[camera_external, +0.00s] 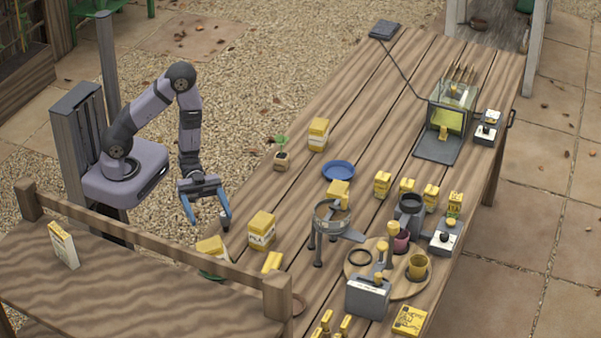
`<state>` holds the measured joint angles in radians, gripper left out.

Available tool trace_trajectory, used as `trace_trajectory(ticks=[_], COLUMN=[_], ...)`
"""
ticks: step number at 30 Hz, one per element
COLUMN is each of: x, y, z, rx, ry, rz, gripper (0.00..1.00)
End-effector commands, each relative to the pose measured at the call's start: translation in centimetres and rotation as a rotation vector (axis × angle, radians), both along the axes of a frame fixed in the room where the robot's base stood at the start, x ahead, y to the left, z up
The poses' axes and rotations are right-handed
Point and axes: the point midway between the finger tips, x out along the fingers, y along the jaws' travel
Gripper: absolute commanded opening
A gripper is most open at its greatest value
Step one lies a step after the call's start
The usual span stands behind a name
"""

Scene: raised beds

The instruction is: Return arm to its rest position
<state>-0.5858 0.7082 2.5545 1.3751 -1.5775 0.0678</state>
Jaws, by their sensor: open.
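My gripper (207,207) has blue fingers that point down and stand apart, with nothing seen between them. It hangs near the left edge of the wooden table (372,130), and my arm bends up and over from its base at the left. A small dark item with a light top is close by the right finger; whether they touch cannot be told.
A yellow-and-white box (262,230) stands right of my gripper. A potted seedling (282,155), a blue dish (338,171) and a ring stand (332,216) are farther right. A wooden rail (150,236) runs in front. The table's far middle is clear.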

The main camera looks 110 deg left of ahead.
Motion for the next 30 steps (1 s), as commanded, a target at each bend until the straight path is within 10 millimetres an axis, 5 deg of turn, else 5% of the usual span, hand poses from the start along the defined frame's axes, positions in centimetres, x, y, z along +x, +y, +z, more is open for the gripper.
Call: trace_trajectory(ticks=[20,30], x=[4.7,7.2], y=[-3.2,0.9], z=[5.5,4.5], rx=[-0.412,-0.263], ry=[0.686,0.745], rz=[0.132,0.451], gripper=[0.73,0.73])
